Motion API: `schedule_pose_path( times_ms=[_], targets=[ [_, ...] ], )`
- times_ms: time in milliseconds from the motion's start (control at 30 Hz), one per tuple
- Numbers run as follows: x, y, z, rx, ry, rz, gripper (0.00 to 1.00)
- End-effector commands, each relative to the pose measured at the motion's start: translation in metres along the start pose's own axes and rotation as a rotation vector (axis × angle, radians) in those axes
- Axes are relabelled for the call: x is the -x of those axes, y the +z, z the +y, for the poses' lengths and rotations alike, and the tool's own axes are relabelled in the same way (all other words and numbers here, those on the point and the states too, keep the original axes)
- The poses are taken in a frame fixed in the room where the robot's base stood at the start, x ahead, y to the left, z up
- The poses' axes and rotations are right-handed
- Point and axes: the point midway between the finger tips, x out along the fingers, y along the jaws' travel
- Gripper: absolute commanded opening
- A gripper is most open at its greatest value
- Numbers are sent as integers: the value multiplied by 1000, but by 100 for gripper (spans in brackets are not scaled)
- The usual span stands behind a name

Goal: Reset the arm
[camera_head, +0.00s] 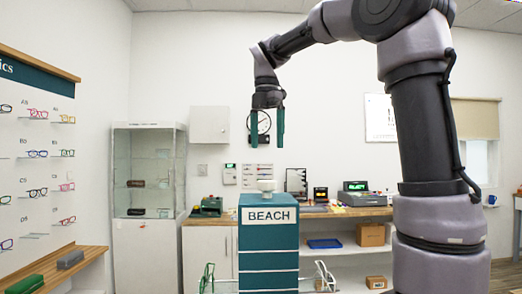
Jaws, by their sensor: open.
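My arm reaches in from the right side of the camera_head view and bends across the top to the middle. My gripper (267,146) hangs pointing down with its two teal fingers apart. I see nothing held between them. A small white object (266,186) sits on top of the stand, below the fingertips in the picture. How far the gripper is from the stand in depth, I cannot tell.
Green-framed glasses (208,276) show at the stand's lower left. A wooden counter (340,211) behind carries a register (366,198). A glass cabinet (149,165) stands left of it. An eyewear display wall (35,150) and a shelf with a green case (25,285) are far left.

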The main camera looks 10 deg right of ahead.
Motion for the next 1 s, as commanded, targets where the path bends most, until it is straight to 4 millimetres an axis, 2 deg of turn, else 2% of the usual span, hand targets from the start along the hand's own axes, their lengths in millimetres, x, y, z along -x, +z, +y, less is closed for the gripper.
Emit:
schedule_pose_path(
  times_ms=[200, 267, 367, 667, 1000],
  targets=[
    [-1, 0, -4, -31, 7, -3, 97],
    [-2, 0, -10, -90, 19, -7, 97],
    [-8, 0, -28, -267, 59, -16, 97],
    [-46, -6, -94, -1090, 264, 61, 97],
    [-105, -18, -156, -2047, 473, 402, 97]
  ],
)
